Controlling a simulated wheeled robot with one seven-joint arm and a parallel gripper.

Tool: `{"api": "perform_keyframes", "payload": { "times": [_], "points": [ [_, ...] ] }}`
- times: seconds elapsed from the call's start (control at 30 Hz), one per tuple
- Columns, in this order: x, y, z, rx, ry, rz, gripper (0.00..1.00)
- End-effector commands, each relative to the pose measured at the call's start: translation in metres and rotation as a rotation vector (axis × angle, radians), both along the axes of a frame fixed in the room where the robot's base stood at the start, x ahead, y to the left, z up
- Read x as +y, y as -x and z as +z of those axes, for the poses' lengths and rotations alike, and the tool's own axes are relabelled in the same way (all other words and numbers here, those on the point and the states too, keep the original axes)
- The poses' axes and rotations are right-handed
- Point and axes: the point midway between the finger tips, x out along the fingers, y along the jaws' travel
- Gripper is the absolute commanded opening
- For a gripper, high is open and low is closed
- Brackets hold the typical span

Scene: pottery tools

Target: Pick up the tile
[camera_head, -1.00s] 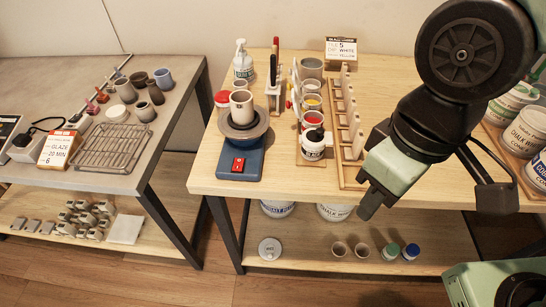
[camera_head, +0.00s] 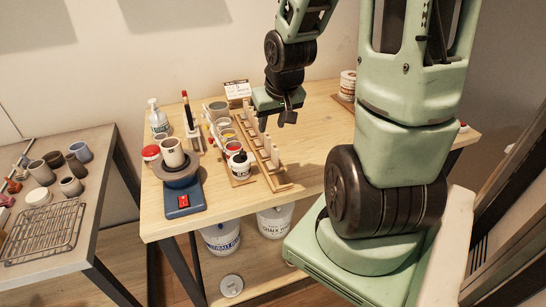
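Several small pale tiles stand upright in a row in a wooden rack (camera_head: 286,187) on the wooden table. One pale tile (camera_head: 275,158) is near the front of the row and another (camera_head: 262,123) is near the back. Which one is the task's tile is not clear. My gripper (camera_head: 290,117) is over the table, just right of the rack's back end, with its dark fingers pointing down. It appears apart from the tiles, and nothing is seen in it. The fingers are too small and overlapped to tell their opening.
Glaze jars (camera_head: 233,148) stand left of the rack. A label card (camera_head: 237,90) stands behind, with a white jar (camera_head: 347,85) at the right. Bare tabletop (camera_head: 320,140) lies right of the rack.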

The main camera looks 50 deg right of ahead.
Motion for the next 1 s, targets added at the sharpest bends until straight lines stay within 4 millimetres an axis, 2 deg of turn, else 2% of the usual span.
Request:
{"api": "perform_keyframes", "payload": {
  "times": [0.03, 0.1, 0.2, 0.87, 1.0],
  "points": [
    [-0.012, 0.004, 0.001, -0.006, 0.003, -0.033, 0.37],
    [-0.021, 0.008, 0.001, -0.014, 0.008, -0.059, 0.37],
    [-0.027, 0.009, -0.001, -0.02, 0.01, -0.075, 0.37],
    [-0.035, -0.006, -0.041, -0.013, 0.008, -0.07, 0.37],
    [-0.04, -0.012, -0.063, -0.014, 0.008, -0.074, 0.37]
  ]
}}
